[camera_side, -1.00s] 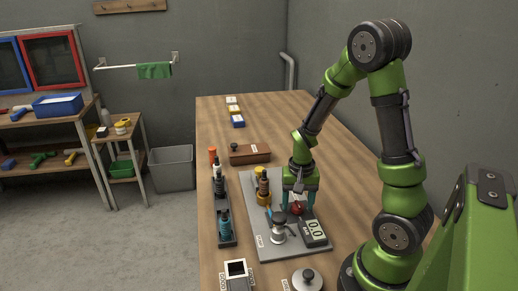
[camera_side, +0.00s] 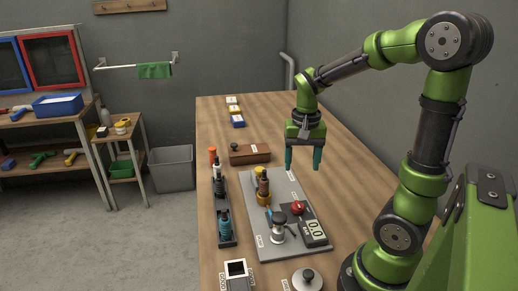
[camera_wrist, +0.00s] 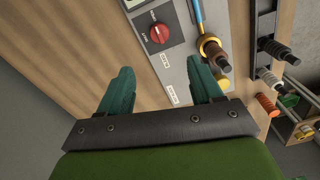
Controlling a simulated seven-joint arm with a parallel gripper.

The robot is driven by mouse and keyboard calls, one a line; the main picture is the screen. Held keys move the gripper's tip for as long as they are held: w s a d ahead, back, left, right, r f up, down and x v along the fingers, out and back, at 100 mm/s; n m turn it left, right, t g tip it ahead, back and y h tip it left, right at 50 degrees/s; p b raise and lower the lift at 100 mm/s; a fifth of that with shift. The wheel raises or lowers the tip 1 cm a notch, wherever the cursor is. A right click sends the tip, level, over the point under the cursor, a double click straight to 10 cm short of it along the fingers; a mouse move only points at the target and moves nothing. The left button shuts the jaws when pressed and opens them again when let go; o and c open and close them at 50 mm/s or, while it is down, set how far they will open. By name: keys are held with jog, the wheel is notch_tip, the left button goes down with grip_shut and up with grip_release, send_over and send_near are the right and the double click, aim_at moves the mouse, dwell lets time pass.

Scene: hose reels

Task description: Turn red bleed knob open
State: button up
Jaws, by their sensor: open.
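The red bleed knob (camera_side: 297,208) sits on the grey panel (camera_side: 262,238) beside a gauge (camera_side: 315,229) that reads 0.0. In the wrist view the red knob (camera_wrist: 159,33) shows a pale pointer line on its face and small labels around it, too small to read surely. My gripper (camera_side: 303,168) is open and empty, raised above the far right part of the panel, behind the knob and apart from it. In the wrist view the fingers (camera_wrist: 160,66) are spread, with the knob beyond their tips.
A brass fitting (camera_side: 263,190) with a blue hose and a silver fitting (camera_side: 278,228) stand on the panel, left of the knob. A dark rack (camera_side: 226,238) of fittings lies along its left. A brown box (camera_side: 250,154) stands behind. The table at right is clear.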

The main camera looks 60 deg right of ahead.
jog(key=shift+r, duration=1.55)
